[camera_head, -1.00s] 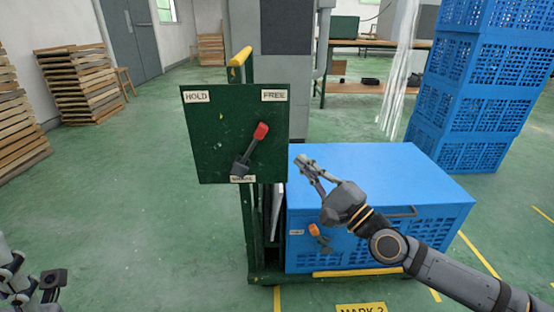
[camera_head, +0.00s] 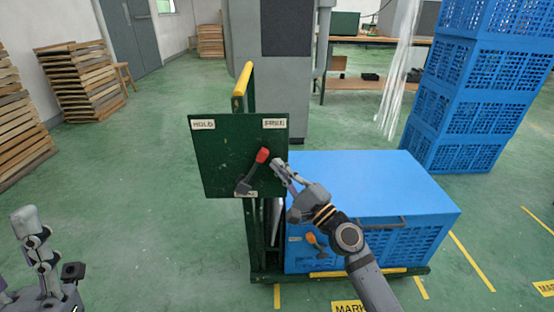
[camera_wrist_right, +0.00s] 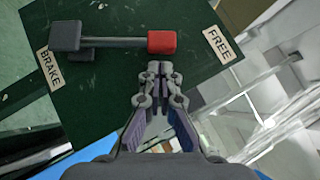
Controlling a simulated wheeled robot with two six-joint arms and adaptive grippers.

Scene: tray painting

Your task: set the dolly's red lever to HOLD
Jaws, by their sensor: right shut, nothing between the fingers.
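The red lever (camera_head: 261,157) is on the dark green panel (camera_head: 225,170) of the dolly, in the head view. Its grey arm slants up and right from the pivot, with the red knob toward the FREE label (camera_head: 274,123). The HOLD label (camera_head: 203,124) is at the panel's upper left. My right gripper (camera_head: 276,164) is shut and empty, its tips just right of the knob. In the right wrist view the shut fingertips (camera_wrist_right: 160,68) lie just below the red knob (camera_wrist_right: 161,42); I cannot tell if they touch.
A blue crate (camera_head: 370,170) sits on the dolly behind and below my right arm. The dolly's yellow-topped handle (camera_head: 243,80) rises behind the panel. An orange-tipped lever (camera_head: 312,239) is low on the crate side. Floor left of the panel is clear.

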